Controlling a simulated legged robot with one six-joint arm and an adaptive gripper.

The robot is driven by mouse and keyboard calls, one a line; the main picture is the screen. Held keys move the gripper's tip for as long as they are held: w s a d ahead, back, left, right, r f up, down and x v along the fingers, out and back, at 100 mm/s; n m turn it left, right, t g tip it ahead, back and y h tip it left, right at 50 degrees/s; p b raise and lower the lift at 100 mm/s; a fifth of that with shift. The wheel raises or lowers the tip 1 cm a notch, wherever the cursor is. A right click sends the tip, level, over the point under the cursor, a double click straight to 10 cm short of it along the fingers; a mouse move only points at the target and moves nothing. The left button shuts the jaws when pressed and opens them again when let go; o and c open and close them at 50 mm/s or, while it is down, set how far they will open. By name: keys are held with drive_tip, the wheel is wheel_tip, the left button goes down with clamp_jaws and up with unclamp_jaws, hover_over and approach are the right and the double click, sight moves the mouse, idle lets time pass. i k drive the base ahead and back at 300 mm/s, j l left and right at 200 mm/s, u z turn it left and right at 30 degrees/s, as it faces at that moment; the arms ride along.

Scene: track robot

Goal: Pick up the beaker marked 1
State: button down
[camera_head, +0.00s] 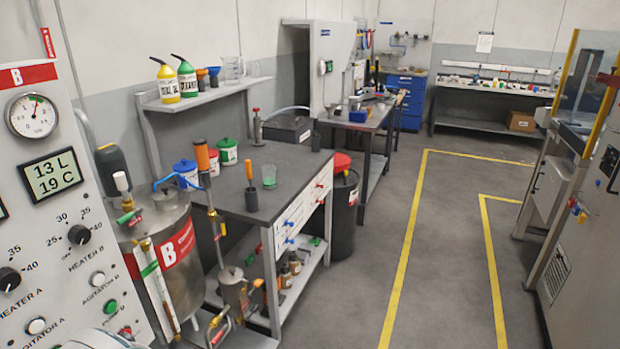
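A small clear beaker with green content (269,176) stands upright on the dark top of the workbench (290,155), near its front edge. Clear glassware (232,69) stands at the right end of the wall shelf (205,95). I cannot read a number on any of these, so I cannot tell which beaker is marked 1. My gripper is not in view.
On the bench, a black holder with an orange-handled tool (251,188) stands beside the green beaker, and lidded tubs (228,152) stand behind. A steel tank (165,245) and control panel (50,200) fill the left. A black bin (343,215) is right. The floor aisle (450,230) is clear.

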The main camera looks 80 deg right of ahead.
sight(269, 172)
drive_tip(key=z, duration=2.25)
drive_tip(key=i+l+u, duration=0.15)
drive_tip(key=i+l, duration=0.15)
drive_tip(key=i+l+u, duration=0.15)
drive_tip(key=i+l, duration=0.15)
drive_tip(key=i+l+u, duration=0.15)
drive_tip(key=l, duration=0.3)
drive_tip(key=i+l+u, duration=0.35)
drive_tip(key=i+l, duration=0.15)
drive_tip(key=l, duration=0.35)
